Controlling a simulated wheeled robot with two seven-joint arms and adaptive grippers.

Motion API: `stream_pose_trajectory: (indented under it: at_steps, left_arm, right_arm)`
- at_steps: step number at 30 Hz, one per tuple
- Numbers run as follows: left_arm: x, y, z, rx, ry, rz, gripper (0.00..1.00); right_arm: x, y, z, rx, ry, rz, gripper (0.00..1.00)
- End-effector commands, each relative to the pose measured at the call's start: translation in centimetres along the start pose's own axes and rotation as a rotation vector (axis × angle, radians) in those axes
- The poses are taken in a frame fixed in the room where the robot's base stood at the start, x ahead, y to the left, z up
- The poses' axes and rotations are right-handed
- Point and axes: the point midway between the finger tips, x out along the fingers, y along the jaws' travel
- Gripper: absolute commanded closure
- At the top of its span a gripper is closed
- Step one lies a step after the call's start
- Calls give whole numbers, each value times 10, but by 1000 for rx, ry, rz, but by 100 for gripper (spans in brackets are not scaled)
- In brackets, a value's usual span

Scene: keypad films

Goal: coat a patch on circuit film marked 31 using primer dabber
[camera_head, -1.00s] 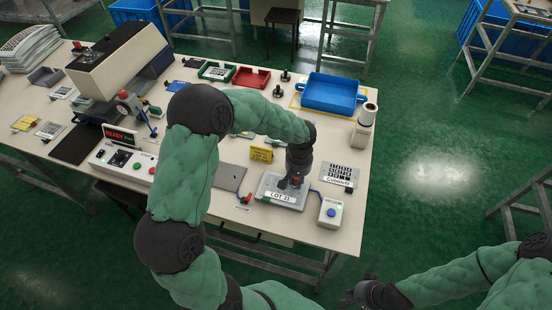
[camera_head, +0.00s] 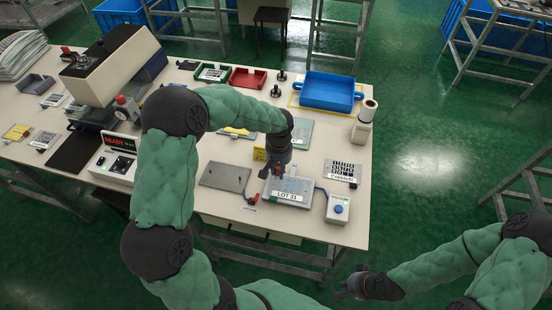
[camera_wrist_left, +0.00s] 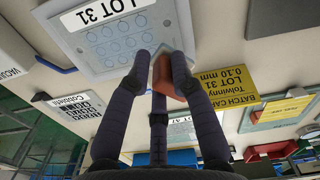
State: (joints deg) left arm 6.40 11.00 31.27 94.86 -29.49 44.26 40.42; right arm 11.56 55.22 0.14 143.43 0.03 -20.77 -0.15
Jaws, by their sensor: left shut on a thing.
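The film marked LOT 31 lies on a grey plate (camera_head: 296,186) near the front right of the table. In the left wrist view, the film (camera_wrist_left: 118,38) shows rows of pale rings beside its white LOT 31 label. My left gripper (camera_head: 277,172) is over the plate's back left part. It is shut on a reddish-brown block, apparently the primer dabber (camera_wrist_left: 168,82), whose lower end is partly hidden by the fingers. I cannot tell if it touches the film. My right gripper (camera_head: 350,288) hangs in front of the table, its finger opening unclear.
A yellow batch card (camera_head: 260,153) stands behind the plate. A white box with a blue button (camera_head: 338,208) is to the right, a bare grey plate (camera_head: 225,176) to the left.

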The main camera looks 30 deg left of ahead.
Motion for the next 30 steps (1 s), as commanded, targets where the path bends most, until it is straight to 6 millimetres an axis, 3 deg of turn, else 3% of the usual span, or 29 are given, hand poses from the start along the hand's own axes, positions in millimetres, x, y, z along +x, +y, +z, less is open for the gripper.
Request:
stream_pose_trajectory:
  at_steps: [18, 30]
  left_arm:
    - [-55, -4, -8, 5, -4, -1, 100]
    - [-56, -4, -8, 6, -4, -2, 100]
  right_arm:
    - [-38, -13, 1, 1, 0, 0, 100]
    - [-38, -14, 2, 1, 0, 0, 100]
